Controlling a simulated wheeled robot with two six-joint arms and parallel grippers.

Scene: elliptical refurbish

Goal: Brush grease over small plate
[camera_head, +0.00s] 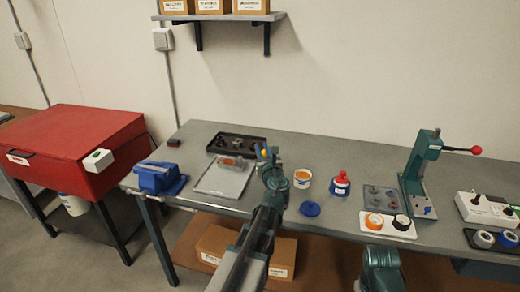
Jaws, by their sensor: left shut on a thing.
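My left gripper (269,158) is over the middle of the bench. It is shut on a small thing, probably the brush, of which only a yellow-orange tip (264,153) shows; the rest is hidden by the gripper. An open white tub (302,178) with orange contents, probably the grease, stands just right of the gripper. A blue lid (310,209) lies in front of it. A light grey flat plate or tray (222,182) lies left of the gripper, with a reddish part near its back edge. I cannot tell which item is the small plate. My right gripper is out of view.
A black parts tray (232,139) lies behind. A blue vise (158,178) is at the left bench end, near a red cabinet (85,145). A red-topped container (342,184), a grey mat (382,199), a tape tray (390,232) and a green press (418,165) stand right.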

